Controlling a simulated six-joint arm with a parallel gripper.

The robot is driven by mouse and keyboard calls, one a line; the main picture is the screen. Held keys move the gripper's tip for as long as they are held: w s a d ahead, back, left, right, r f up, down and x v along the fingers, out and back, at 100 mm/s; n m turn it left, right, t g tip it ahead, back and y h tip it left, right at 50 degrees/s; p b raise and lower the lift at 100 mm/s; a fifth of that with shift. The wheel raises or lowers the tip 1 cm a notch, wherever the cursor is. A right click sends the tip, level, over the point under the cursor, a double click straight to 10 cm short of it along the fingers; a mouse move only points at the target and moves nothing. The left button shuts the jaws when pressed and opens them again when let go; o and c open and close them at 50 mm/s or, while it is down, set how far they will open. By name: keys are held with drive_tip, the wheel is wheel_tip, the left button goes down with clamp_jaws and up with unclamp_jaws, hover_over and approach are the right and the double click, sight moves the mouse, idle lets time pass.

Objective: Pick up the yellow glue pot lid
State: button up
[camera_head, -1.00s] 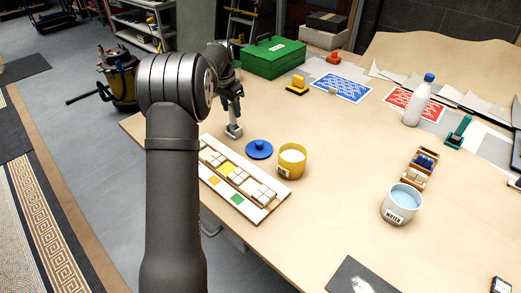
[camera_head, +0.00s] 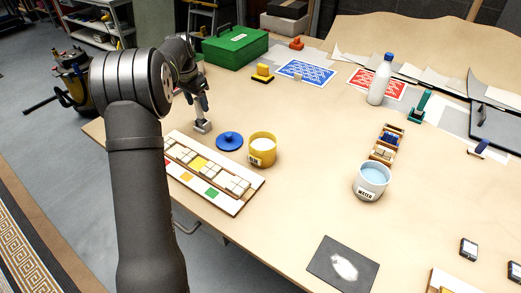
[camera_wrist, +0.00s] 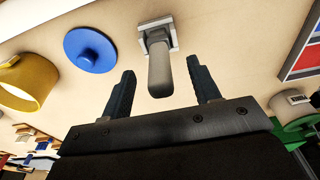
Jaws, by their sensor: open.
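A round blue lid with a knob (camera_head: 229,141) lies flat on the table, just left of the yellow pot (camera_head: 262,151), which is uncovered and has pale contents. In the wrist view the blue lid (camera_wrist: 90,50) is at upper left and the yellow pot (camera_wrist: 28,82) is at the left edge. No yellow lid is in view. My gripper (camera_head: 203,104) is open, above and left of the blue lid. Its fingers (camera_wrist: 160,70) stand apart either side of a grey-handled tool with a square base (camera_wrist: 158,38). I cannot tell whether they touch it.
A tile board (camera_head: 212,171) lies in front of the lid. A water pot (camera_head: 371,181) and a small tile box (camera_head: 387,144) stand to the right. A green toolbox (camera_head: 236,46) and a yellow block (camera_head: 262,74) are behind. The table's middle front is mostly clear.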

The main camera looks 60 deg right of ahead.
drive_tip(key=o, duration=0.9)
wheel_tip(320, 180, up, 4)
drive_tip(key=s+n, duration=0.2)
drive_tip(key=s, duration=0.1)
approach(229, 134)
drive_tip(key=f, duration=0.5)
drive_tip(key=shift+s+d+f, duration=0.1)
drive_tip(key=shift+s+d, duration=0.05)
drive_tip(key=shift+d, duration=0.25)
drive_tip(key=shift+w+d+f, duration=0.1)
drive_tip(key=shift+w+f, duration=0.05)
drive_tip(key=shift+f, duration=1.15)
drive_tip(key=shift+w+d+f, duration=0.1)
drive_tip(key=shift+f, duration=1.2)
